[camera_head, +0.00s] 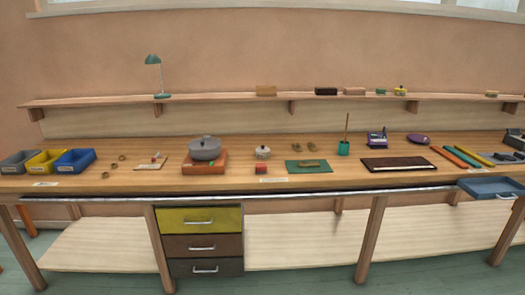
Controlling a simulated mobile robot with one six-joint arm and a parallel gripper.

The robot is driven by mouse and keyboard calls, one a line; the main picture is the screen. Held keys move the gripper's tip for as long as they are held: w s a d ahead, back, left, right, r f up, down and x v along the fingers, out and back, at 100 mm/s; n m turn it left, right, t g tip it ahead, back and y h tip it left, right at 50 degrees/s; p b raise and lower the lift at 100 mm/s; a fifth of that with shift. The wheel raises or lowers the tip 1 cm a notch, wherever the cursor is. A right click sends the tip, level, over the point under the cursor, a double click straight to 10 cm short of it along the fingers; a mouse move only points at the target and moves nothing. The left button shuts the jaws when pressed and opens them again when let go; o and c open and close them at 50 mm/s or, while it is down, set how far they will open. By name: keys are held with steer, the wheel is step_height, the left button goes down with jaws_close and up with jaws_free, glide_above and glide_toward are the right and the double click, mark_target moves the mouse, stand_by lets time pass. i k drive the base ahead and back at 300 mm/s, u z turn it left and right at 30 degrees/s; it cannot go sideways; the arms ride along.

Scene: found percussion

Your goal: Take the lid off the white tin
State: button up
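A small white tin (263,153) stands upright on the long wooden workbench, near the middle. Its lid seems to be on, with a small dark knob at the top, though it is too small to see clearly. My gripper is not in view.
A grey lidded pot (205,148) sits on an orange-red base left of the tin. A green mat (309,166) lies to its right. Grey, yellow and blue bins (75,161) stand at far left. Drawers (201,242) hang below. A shelf (215,98) runs behind.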

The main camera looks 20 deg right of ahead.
mark_target(261, 150)
steer(key=i, duration=0.95)
